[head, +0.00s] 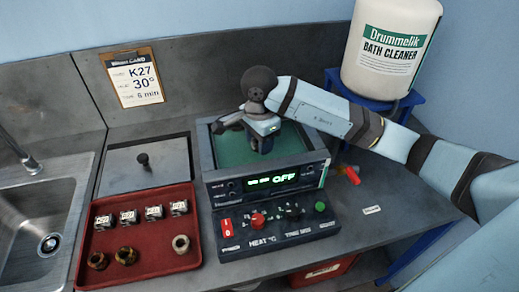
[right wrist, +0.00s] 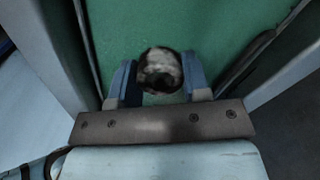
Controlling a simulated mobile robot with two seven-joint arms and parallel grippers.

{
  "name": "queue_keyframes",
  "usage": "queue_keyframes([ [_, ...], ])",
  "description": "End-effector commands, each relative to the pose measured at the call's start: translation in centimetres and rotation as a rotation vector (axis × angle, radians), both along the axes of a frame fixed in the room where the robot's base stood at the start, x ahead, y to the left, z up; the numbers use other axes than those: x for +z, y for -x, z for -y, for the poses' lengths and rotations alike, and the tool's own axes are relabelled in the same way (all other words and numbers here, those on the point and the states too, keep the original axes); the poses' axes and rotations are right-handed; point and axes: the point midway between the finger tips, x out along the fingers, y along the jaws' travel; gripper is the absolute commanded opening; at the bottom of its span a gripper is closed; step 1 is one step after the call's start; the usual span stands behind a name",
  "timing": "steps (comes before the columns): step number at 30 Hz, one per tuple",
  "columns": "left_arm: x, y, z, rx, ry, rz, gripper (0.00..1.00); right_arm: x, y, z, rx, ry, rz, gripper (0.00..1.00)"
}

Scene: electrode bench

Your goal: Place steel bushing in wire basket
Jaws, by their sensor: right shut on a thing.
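My right gripper (head: 262,143) is over the open tank of the bath unit (head: 208,160), pointing down. In the right wrist view its fingers (right wrist: 158,82) are shut on a round, mottled silver-and-dark piece with a hollow middle, which looks like the steel bushing (right wrist: 160,68). Green liquid (right wrist: 205,35) lies beneath it. The held piece is hidden by the gripper in the head view. I cannot make out the wire basket clearly; dark bars (right wrist: 247,62) at the sides of the wrist view may be part of it. My left gripper is not in view.
A red tray (head: 145,245) at left holds several labelled cubes (head: 128,217) and three ring-like pieces, two brownish (head: 127,256) and one paler (head: 181,244). A grey lid (head: 160,165) lies behind it. The control panel (head: 275,229) is in front; the display reads OFF. A cleaner drum (head: 390,60) stands right.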

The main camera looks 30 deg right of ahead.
Motion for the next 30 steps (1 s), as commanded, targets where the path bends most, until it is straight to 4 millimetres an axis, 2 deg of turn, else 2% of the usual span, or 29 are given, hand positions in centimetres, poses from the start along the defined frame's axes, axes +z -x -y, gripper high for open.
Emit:
queue_keyframes([
  [10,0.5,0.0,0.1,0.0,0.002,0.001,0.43,-3.7,0.0,0.0,-0.001,-0.001,-0.001,0.15],
  [21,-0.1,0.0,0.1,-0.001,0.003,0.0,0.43,-4.3,0.0,0.0,0.0,0.0,0.001,0.15],
  [22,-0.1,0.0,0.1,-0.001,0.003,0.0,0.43,-4.3,0.0,0.0,0.0,0.0,0.001,0.46],
  [25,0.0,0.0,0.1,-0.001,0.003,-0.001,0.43,-4.2,0.0,0.0,0.0,0.0,0.0,0.69],
  [30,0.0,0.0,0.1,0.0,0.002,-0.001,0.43,-4.2,0.0,0.0,0.0,0.0,0.001,0.69],
])
